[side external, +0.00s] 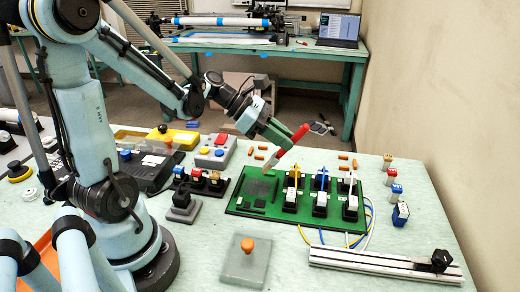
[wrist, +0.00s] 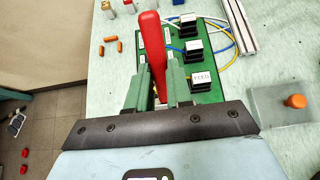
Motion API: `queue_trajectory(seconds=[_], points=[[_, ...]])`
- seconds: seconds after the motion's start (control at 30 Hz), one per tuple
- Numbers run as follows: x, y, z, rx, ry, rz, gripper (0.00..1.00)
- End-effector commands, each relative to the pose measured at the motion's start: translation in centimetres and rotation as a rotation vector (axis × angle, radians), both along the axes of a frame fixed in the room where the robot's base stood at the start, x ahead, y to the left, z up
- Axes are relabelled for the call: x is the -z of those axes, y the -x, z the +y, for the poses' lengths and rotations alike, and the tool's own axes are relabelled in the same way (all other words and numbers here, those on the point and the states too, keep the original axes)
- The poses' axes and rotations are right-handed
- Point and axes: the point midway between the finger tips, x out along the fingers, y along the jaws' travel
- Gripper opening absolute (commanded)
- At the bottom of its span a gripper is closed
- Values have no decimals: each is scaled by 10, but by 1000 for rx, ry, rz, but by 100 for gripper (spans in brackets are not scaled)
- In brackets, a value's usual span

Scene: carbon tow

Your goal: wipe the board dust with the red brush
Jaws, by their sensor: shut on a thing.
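The red brush (side external: 299,134) is held tilted in my gripper (side external: 286,143), its red handle pointing up and right and its pale lower end pointing down and left above the green board. The red handle also fills the middle of the wrist view (wrist: 152,50), between the two green fingers of my gripper (wrist: 160,85). The green board (side external: 238,205) lies on the table, with a grey dusty patch (side external: 257,189) on its left part. The brush tip is close above the board near this patch; I cannot tell whether it touches. In the wrist view the tip and the dust are hidden.
Several black blocks with plugs (side external: 320,204) and coloured cables stand on the board's right part. A metal rail (side external: 385,266) lies at the front right. A grey box with an orange knob (side external: 245,262) stands in front. Orange pieces (side external: 259,157) lie behind the board.

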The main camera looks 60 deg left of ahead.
Motion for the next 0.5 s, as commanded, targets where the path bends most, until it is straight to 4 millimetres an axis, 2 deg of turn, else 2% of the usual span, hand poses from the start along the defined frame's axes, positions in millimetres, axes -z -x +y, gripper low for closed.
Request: queue_trajectory(seconds=[0.43, 0.5], points=[[47, 0, 2, -2, 0, 0, 0], [44, 6, 8, -4, -1, 1, 0]])
